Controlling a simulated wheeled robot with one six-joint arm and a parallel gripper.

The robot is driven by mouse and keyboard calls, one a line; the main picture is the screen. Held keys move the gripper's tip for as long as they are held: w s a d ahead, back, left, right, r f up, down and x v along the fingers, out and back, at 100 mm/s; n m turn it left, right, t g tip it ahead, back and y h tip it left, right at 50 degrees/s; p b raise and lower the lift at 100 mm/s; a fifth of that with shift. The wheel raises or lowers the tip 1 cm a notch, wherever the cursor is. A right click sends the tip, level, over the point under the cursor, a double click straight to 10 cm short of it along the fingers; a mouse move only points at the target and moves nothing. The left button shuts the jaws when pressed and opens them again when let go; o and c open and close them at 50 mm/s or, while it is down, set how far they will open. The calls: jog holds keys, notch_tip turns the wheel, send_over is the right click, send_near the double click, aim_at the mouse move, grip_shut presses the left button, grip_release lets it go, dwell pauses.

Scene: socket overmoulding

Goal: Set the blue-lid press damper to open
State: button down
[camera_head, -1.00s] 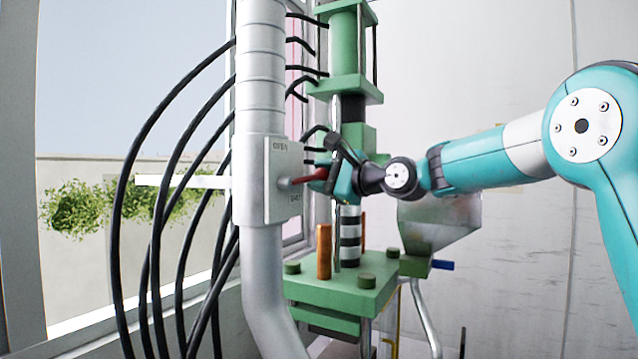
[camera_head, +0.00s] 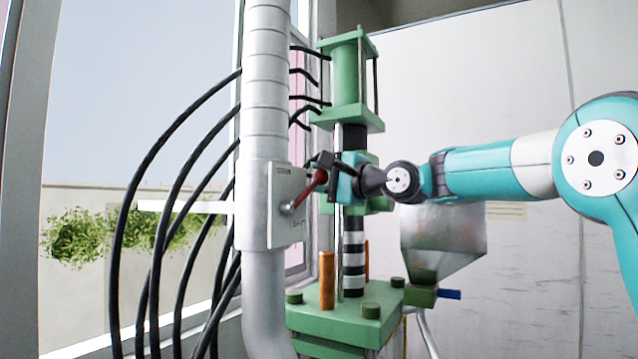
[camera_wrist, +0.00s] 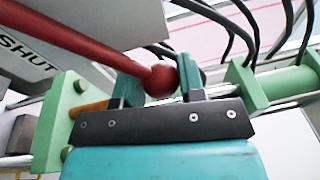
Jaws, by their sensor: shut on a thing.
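The damper's pale plate (camera_head: 283,228) sits on the grey duct, with OPEN lettered at its top and SHUT at its bottom. Its red lever (camera_head: 306,191) slants up and to the right from the pivot, between the two marks. My gripper (camera_head: 324,170) is at the lever's outer end. In the wrist view, the lever (camera_wrist: 85,42) ends in a round red knob (camera_wrist: 161,82), and my gripper (camera_wrist: 160,88) is shut on it, a finger on each side. Part of the SHUT lettering shows at the upper left there.
The grey duct (camera_head: 266,120) runs upright beside the window, with black hoses (camera_head: 160,235) curving at its left. The green press (camera_head: 345,325) stands just behind my gripper. A metal hopper (camera_head: 440,240) is at the right of the press.

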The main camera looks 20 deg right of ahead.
jog(key=shift+s+a+r, duration=0.1)
jog(key=shift+a+r, duration=0.05)
jog(key=shift+r, duration=0.05)
jog(key=c, duration=0.7)
grip_release()
jog(key=shift+s, duration=0.1)
jog(key=shift+f, duration=0.1)
jog(key=shift+s+d+f+b, duration=0.1)
jog(key=shift+s+d+b, duration=0.1)
jog(key=shift+d+b, duration=0.1)
jog(key=shift+b+v, duration=3.25)
jog(key=shift+v, duration=5.1)
